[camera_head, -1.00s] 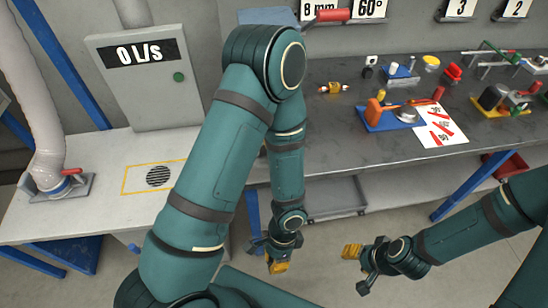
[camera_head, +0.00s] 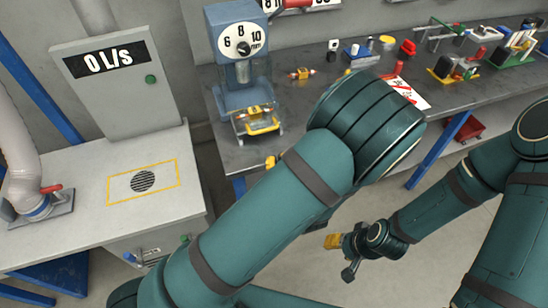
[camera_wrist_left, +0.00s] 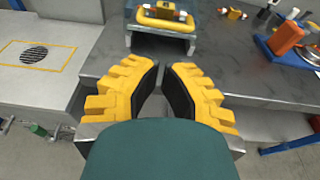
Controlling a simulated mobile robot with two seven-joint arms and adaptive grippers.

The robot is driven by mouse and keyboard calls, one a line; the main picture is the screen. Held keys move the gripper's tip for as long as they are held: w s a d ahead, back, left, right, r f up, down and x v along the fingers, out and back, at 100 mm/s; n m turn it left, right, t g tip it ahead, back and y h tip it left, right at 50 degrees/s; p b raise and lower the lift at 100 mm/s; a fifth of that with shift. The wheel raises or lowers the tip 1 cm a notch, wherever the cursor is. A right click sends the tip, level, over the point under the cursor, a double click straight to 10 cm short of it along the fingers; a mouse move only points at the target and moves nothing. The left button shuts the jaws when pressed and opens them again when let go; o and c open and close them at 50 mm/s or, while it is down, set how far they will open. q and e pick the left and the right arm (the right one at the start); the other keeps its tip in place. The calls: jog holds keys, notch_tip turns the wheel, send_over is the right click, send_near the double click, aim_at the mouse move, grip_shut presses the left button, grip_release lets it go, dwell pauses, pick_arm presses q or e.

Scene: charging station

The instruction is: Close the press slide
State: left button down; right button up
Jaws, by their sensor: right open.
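The blue-grey press (camera_head: 240,98) with a round dial stands at the left end of the dark bench. Its slide (camera_head: 246,131) sits low at the front, toward the bench edge, with a yellow piece (camera_head: 258,121) on it. In the left wrist view the slide (camera_wrist_left: 160,39) is straight ahead, its yellow bar at the top. My left gripper (camera_wrist_left: 165,68) is open and empty, apart from the slide and on the near side of it. In the head view my left arm mostly hides that gripper. My right gripper (camera_head: 332,241) is open and empty over the floor.
A grey cabinet with a flow display (camera_head: 110,60) and a light table (camera_head: 100,200) with a vent are at the left. The dark bench (camera_head: 310,100) holds several small tools and fixtures to the right.

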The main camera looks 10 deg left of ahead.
aim_at(258, 114)
pick_arm(q)
jog(key=b+x, duration=0.1)
jog(key=x, duration=1.1)
jog(key=shift+s+f, duration=0.1)
pick_arm(e)
jog(key=shift+s+f, duration=0.25)
jog(key=shift+f, duration=0.45)
pick_arm(q)
jog(key=x, duration=0.4)
jog(key=r+b+x, duration=0.1)
jog(key=x, duration=0.3)
jog(key=r+x, duration=0.1)
jog(key=x, duration=0.4)
jog(key=shift+w+r, duration=0.2)
jog(key=shift+w, duration=0.05)
jog(key=shift+r, duration=0.35)
pick_arm(e)
jog(key=shift+w+a+f, duration=0.25)
jog(key=shift+w+a, duration=0.05)
jog(key=shift+w, duration=0.2)
jog(key=shift+w+a+f, duration=0.25)
jog(key=shift+w+a, duration=0.05)
jog(key=shift+w, duration=0.15)
